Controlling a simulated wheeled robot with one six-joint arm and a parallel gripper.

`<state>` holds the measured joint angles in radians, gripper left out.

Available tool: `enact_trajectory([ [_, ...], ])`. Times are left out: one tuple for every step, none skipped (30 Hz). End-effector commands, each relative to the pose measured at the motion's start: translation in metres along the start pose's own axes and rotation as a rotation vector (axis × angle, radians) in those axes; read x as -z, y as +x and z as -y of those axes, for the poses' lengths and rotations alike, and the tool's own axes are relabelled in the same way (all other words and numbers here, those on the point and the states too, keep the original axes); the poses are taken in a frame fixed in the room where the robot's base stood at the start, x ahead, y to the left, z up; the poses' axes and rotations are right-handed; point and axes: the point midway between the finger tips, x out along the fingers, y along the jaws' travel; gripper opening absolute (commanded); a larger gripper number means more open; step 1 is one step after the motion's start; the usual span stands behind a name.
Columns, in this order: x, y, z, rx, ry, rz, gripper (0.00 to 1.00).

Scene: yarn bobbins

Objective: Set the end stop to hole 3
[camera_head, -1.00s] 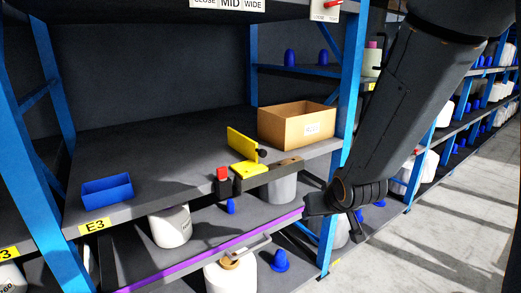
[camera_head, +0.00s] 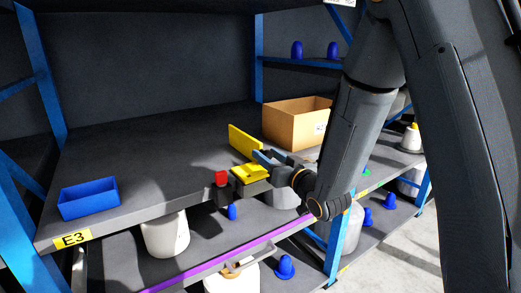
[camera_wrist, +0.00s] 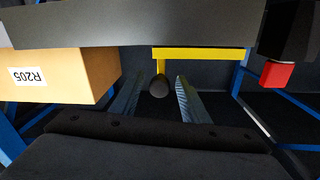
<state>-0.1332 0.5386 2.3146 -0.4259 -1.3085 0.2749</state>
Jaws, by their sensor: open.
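The end stop (camera_head: 243,143) is a yellow upright plate with a yellow foot (camera_head: 250,174), at the shelf's front edge. In the wrist view the yellow stop (camera_wrist: 202,53) shows with a dark round knob (camera_wrist: 159,88) on its near side. My gripper (camera_wrist: 159,77) is open, its two fingers on either side of the knob with gaps visible. In the head view my gripper (camera_head: 262,157) reaches in from the right beside the stop. A dark block with a red top (camera_head: 221,178) stands left of the stop. The holes and their numbers cannot be read.
A cardboard box (camera_head: 290,125) stands behind my gripper; it also shows in the wrist view (camera_wrist: 75,82). A blue bin (camera_head: 88,198) sits at the shelf's left. White bobbins (camera_head: 166,234) and blue cones stand below. The middle of the shelf is clear.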

Motion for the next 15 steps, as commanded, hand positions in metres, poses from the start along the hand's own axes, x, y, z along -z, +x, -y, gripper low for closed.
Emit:
enact_trajectory([
  [0.001, 0.009, 0.001, 0.002, 0.000, 0.000, 0.42],
  [0.001, 0.013, 0.002, 0.003, 0.000, 0.000, 0.42],
  [0.000, 0.019, 0.002, 0.003, 0.000, 0.001, 0.42],
  [0.000, 0.023, 0.002, 0.002, 0.000, 0.001, 0.42],
  [0.000, 0.027, 0.001, 0.002, 0.000, 0.001, 0.42],
  [0.001, 0.032, 0.001, 0.002, 0.000, 0.001, 0.42],
  [0.000, 0.034, 0.001, 0.002, 0.000, 0.001, 0.42],
  [0.000, 0.037, 0.001, 0.001, 0.001, 0.001, 0.42],
  [0.000, 0.040, 0.001, 0.001, 0.001, 0.001, 0.42],
  [0.000, 0.042, 0.001, 0.001, 0.001, 0.000, 0.42],
  [0.000, 0.043, 0.001, 0.001, 0.001, 0.001, 0.42],
  [0.000, 0.044, 0.001, 0.000, 0.001, 0.001, 0.42],
  [0.000, 0.045, 0.001, 0.000, 0.001, 0.001, 0.42],
  [0.000, 0.045, 0.001, 0.000, 0.001, 0.001, 0.42],
  [0.000, 0.045, 0.001, 0.000, 0.001, 0.002, 0.42],
])
